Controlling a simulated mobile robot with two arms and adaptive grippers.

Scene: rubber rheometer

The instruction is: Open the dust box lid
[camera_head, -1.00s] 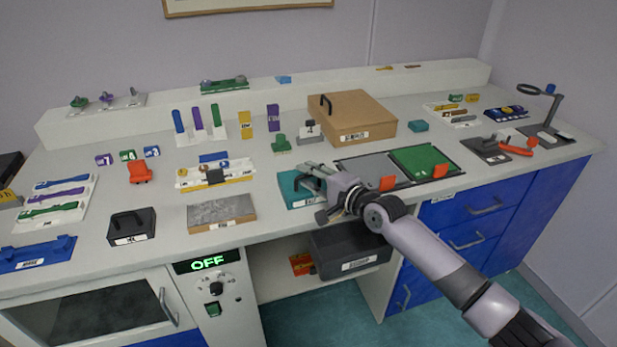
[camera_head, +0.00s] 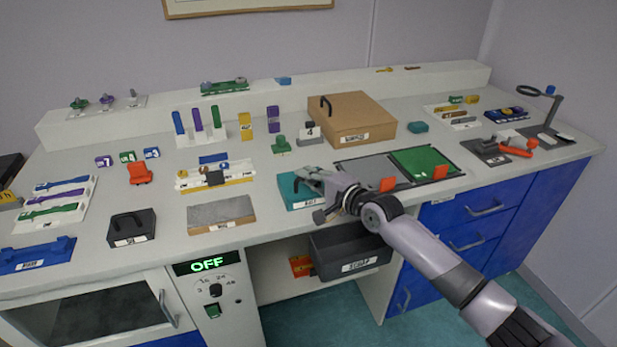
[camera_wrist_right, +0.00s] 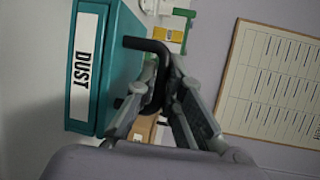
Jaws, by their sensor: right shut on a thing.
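The teal dust box (camera_head: 291,195) stands near the front edge of the table, left of the grey and green panels. The right wrist view shows its teal side (camera_wrist_right: 112,60) and a white label reading DUST. Its black bent handle (camera_wrist_right: 148,44) sticks out from the lid between my fingers. My right gripper (camera_head: 313,179) is over the box, and in the wrist view (camera_wrist_right: 163,72) its fingers are closed on the handle. I see no gap at the lid, though my gripper hides part of the box top. My left gripper is not in view.
A cardboard-brown box with a black handle (camera_head: 352,118) stands behind. A grey block on a brown base (camera_head: 221,213) and a black box (camera_head: 131,227) are to the left. An open dark bin labelled SCRAP (camera_head: 349,250) is below. A red tab (camera_head: 388,184) stands close to my wrist.

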